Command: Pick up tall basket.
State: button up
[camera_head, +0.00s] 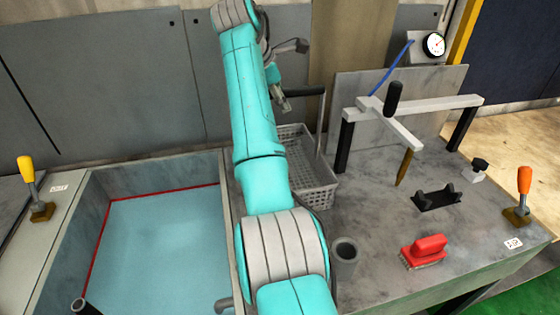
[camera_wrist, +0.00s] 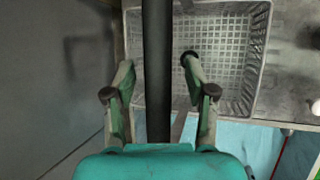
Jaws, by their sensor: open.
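The tall basket is a grey lattice basket (camera_head: 318,192) on the grey worktop, partly hidden behind my arm. A thin upright post rises from it to a dark horizontal handle grip (camera_head: 310,90). My gripper (camera_head: 281,98) is beside the left end of that grip. In the wrist view my gripper (camera_wrist: 157,66) is open, with one finger on each side of the dark grip (camera_wrist: 157,110) and visible gaps on both sides. The lattice basket (camera_wrist: 262,50) shows below the grip in that view.
A blue-floored basin (camera_head: 160,240) lies left of the basket. Right of it stand a white bar frame (camera_head: 440,108) on black legs, a red brush (camera_head: 428,247), a grey cup (camera_head: 345,252) and an orange-handled lever (camera_head: 524,182). A grey wall panel is behind.

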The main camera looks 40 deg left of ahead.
grip_shut()
jog(key=shift+r, duration=0.1)
dwell(0.3)
